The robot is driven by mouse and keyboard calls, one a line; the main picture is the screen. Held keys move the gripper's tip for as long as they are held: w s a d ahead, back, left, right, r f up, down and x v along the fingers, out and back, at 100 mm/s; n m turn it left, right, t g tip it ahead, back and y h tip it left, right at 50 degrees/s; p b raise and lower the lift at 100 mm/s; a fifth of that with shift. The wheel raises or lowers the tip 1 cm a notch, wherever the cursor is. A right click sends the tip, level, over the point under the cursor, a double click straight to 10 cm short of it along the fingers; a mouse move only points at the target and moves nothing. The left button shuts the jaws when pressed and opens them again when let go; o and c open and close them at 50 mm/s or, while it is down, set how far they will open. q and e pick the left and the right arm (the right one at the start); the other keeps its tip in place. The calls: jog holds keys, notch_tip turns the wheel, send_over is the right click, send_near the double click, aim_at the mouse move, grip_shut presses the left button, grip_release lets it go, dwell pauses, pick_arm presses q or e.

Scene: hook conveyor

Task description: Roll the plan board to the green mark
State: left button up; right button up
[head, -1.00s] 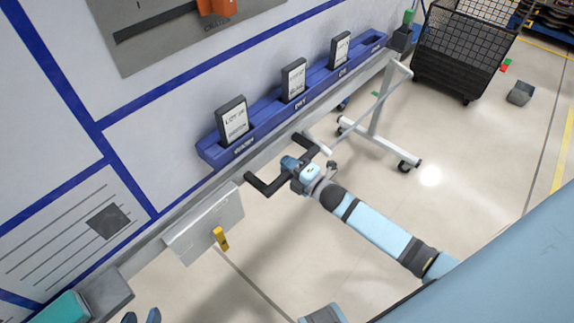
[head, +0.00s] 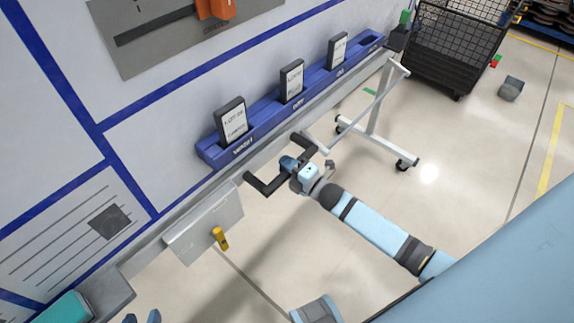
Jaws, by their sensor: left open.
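The plan board (head: 160,140) is a large white panel with blue lines, filling the left of the head view. A black U-shaped handle (head: 262,187) sticks out from its lower rail. My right gripper (head: 289,164) is at this handle, its fingers around the bar and seemingly shut on it. My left gripper (head: 141,318) is open at the bottom edge, mostly cut off and apart from the board. A small green mark (head: 369,91) shows on the floor behind the board's white wheeled foot (head: 378,125). The rest of the mark may be hidden.
A blue tray (head: 268,112) on the board holds several labelled cards. A black mesh cart (head: 455,48) stands at the upper right. A grey block (head: 511,88) and a small red-green piece (head: 496,61) lie on the floor. The floor right of the wheeled foot is clear.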

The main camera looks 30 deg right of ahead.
jog(key=o, duration=0.4)
jog(key=shift+o, duration=0.2)
jog(key=shift+s, duration=0.1)
pick_arm(q)
jog(key=shift+s+a+f+p, duration=0.1)
jog(key=shift+p, duration=0.5)
pick_arm(e)
jog(key=v, duration=1.3)
jog(key=shift+s+d, duration=0.15)
jog(key=shift+s, duration=0.15)
pick_arm(q)
jog(key=shift+r, duration=0.2)
